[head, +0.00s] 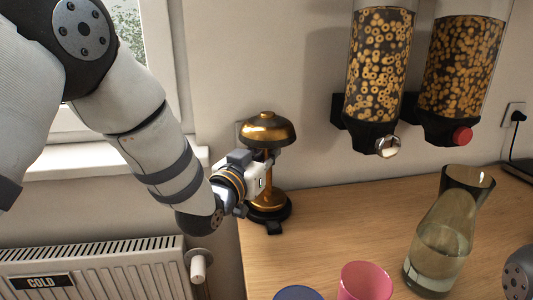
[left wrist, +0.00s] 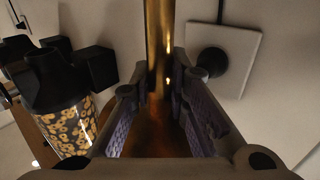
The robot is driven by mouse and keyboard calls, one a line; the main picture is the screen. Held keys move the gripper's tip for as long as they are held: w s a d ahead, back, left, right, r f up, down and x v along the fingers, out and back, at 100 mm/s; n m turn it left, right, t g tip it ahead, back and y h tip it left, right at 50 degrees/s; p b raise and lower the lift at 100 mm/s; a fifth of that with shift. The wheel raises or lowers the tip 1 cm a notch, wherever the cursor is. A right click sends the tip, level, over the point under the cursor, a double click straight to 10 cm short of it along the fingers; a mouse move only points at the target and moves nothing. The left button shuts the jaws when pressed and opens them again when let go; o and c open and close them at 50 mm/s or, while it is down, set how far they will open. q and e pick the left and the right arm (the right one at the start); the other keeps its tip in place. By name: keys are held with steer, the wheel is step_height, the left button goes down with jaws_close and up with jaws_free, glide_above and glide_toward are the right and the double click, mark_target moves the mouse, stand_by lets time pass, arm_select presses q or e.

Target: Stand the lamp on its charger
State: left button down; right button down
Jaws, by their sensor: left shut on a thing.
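The lamp (head: 267,131) is brass with a domed shade and stands upright at the left end of the wooden counter. My left gripper (head: 264,172) is shut on its stem from the left, below the shade. In the left wrist view the brass stem (left wrist: 159,50) runs between the purple-padded fingers of my left gripper (left wrist: 158,95). The charger (head: 283,211) is a round black disc on the counter directly under the lamp's foot. The gripper partly hides the stem and foot, and I cannot tell whether the foot touches the disc. My right gripper is out of view.
A glass carafe (head: 440,245), a pink cup (head: 365,281) and a blue cup (head: 298,293) stand at the front of the counter (head: 345,220). Cereal dispensers (head: 379,75) hang on the wall at right. A radiator (head: 95,270) is below the window. The counter's middle is clear.

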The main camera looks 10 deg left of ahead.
mark_target(265, 157)
arm_select(q)
steer(key=shift+f, duration=0.55)
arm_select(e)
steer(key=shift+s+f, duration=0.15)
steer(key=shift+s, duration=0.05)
arm_select(q)
steer(key=c, duration=1.8)
jaws_free()
steer(key=shift+f, duration=0.15)
